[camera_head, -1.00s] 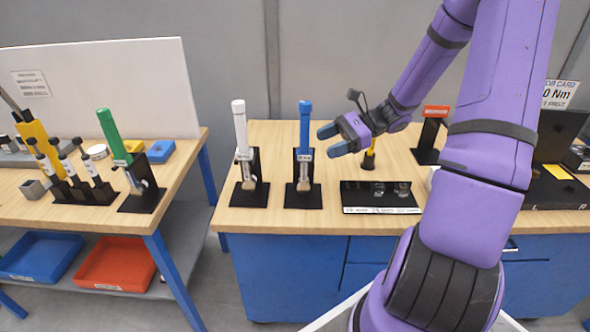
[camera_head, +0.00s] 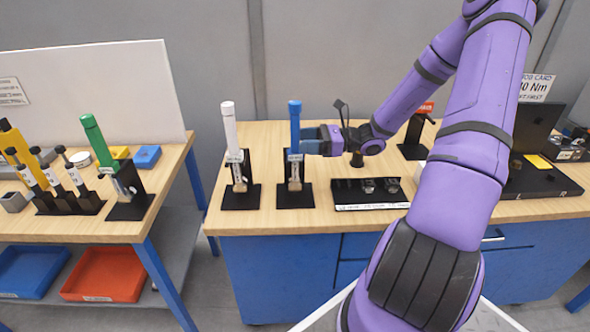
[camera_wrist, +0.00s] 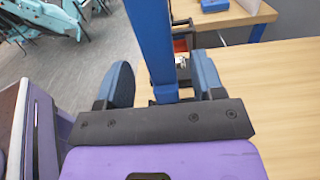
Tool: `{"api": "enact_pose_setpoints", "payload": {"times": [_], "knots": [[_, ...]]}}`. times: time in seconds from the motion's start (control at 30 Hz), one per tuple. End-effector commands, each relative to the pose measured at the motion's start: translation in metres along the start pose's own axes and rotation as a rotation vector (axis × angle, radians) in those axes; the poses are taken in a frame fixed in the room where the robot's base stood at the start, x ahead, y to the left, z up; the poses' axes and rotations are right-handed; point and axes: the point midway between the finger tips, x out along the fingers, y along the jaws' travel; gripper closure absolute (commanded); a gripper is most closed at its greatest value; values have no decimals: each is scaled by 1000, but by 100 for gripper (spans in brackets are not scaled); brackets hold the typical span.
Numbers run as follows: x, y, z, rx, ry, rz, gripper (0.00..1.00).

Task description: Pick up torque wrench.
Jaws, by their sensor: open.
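A torque wrench with a blue handle (camera_head: 295,122) stands upright in a black stand (camera_head: 294,196) on the wooden workbench. My gripper (camera_head: 306,140) is at the handle from the right, open. In the wrist view the blue handle (camera_wrist: 153,40) passes between my two spread fingers (camera_wrist: 161,70), with gaps visible on both sides. A wrench with a white handle (camera_head: 229,126) stands in a similar stand to the left. One with a green handle (camera_head: 98,140) stands on the left table. The blue wrench's lower end is partly hidden by its stand.
A black tray (camera_head: 370,206) with small parts lies at the front, right of the blue wrench. A black case (camera_head: 525,182) and a torque card (camera_head: 535,88) are at the right. A gap separates the workbench (camera_head: 330,220) from the left table.

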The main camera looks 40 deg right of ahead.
Motion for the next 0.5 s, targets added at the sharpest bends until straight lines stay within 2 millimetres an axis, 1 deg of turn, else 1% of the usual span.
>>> {"api": "enact_pose_setpoints", "payload": {"times": [0.3, 0.4, 0.5], "knots": [[41, 0, 1, 0, -2, 3, 38], [48, 0, 2, 0, -1, 2, 38], [51, 0, 2, 0, 0, 1, 38]]}}
